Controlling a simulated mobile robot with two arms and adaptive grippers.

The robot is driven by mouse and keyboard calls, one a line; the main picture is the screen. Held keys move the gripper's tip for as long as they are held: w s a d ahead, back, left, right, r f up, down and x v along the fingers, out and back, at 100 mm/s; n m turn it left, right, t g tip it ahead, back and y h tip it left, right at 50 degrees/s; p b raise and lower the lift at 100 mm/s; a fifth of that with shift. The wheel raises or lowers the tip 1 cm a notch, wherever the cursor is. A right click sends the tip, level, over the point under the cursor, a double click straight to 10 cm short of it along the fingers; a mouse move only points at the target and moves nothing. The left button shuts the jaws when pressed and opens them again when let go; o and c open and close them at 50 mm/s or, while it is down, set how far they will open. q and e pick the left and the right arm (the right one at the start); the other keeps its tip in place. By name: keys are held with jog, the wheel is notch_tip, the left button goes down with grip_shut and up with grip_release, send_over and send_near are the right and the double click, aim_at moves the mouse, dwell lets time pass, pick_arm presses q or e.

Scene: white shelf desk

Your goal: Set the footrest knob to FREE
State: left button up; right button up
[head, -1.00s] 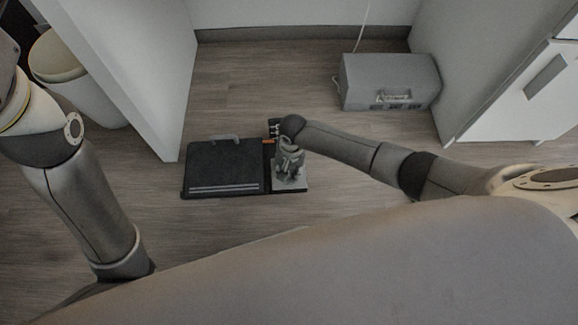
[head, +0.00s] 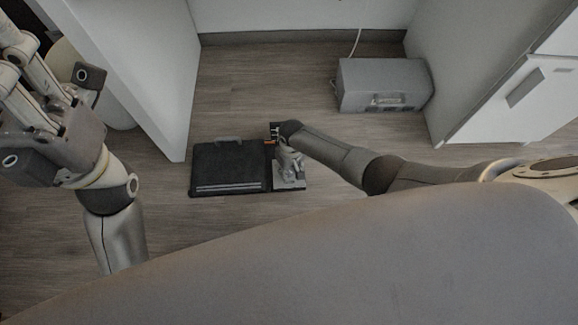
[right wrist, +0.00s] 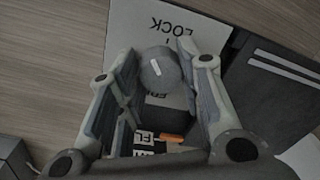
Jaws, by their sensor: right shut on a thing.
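The black footrest (head: 230,165) lies on the floor with a grey plate (head: 291,183) at its right side. My right gripper (head: 283,164) is over this plate. In the right wrist view the round grey knob (right wrist: 157,76) sits between the fingers of my right gripper (right wrist: 164,75), which is shut on it. A white line on the knob slants across it. The word LOCK (right wrist: 173,27) reads upside down on the plate above the knob. Other lettering below the knob is partly hidden. My left gripper (head: 40,100) is raised at the left edge; its fingertips are cut off.
Grey box (head: 384,85) stands on the floor at the back right. A white panel (head: 150,70) rises left of the footrest, with a pale bin (head: 118,115) behind it. A white cabinet (head: 520,95) is at the right. The floor behind the footrest is clear.

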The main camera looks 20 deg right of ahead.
jog(key=n, duration=0.3)
jog(key=shift+s+n, duration=0.1)
jog(key=shift+n, duration=0.3)
jog(key=n, duration=0.3)
jog(key=shift+n, duration=0.3)
jog(key=n, duration=0.6)
jog(key=shift+h, duration=0.3)
jog(key=n, duration=0.7)
jog(key=shift+n+b, duration=0.3)
jog(key=shift+b, duration=0.05)
jog(key=n, duration=0.3)
jog(key=shift+n, duration=0.3)
jog(key=shift+n+h, duration=0.3)
jog(key=shift+n, duration=1.3)
jog(key=shift+a, duration=0.1)
